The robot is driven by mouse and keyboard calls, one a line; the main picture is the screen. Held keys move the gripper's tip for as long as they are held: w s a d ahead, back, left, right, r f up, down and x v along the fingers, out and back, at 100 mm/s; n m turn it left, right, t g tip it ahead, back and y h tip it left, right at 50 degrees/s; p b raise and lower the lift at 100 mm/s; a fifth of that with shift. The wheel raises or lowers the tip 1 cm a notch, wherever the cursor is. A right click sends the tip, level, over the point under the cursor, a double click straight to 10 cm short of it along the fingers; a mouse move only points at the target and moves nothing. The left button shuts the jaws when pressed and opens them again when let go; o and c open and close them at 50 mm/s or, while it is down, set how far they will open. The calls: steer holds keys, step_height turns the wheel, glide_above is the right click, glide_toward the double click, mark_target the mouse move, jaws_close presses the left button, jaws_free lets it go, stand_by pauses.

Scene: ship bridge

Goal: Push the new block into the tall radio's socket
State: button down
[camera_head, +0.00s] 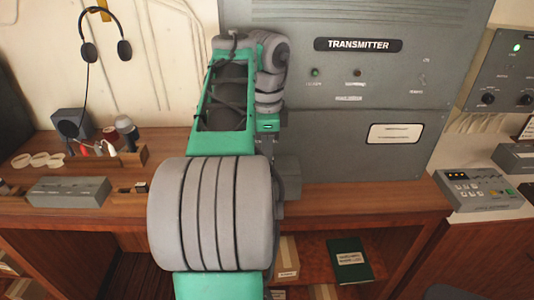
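The tall grey radio (360,110), marked TRANSMITTER, stands at the back of the wooden desk, right of centre. It carries a green lamp, a dark red lamp and a white label plate. My green and grey arm covers its left part. My wrist points down in front of the radio. Only a dark upper part of my gripper (272,142) shows below the wrist; its fingers are hidden behind my arm. A grey box-like shape (288,176) shows just right of my arm at the radio's foot; I cannot tell what it is. I cannot make out the socket or the new block.
A grey box (68,191), a small dark holder (133,187), a wooden rack (120,156) and pale rings (38,160) sit on the desk at left. A headset (105,45) hangs on the wall. A keypad unit (478,188) stands at right. The desk front right of my arm is clear.

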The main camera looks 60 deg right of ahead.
steer(key=shift+f+b, duration=1.15)
stand_by(2.4)
steer(key=c, duration=1.3)
jaws_free()
steer(key=shift+c, duration=0.2)
steer(key=shift+r, duration=0.1)
step_height(320, 180, up, 8)
steer(key=p, duration=0.7)
steer(key=shift+f, duration=0.2)
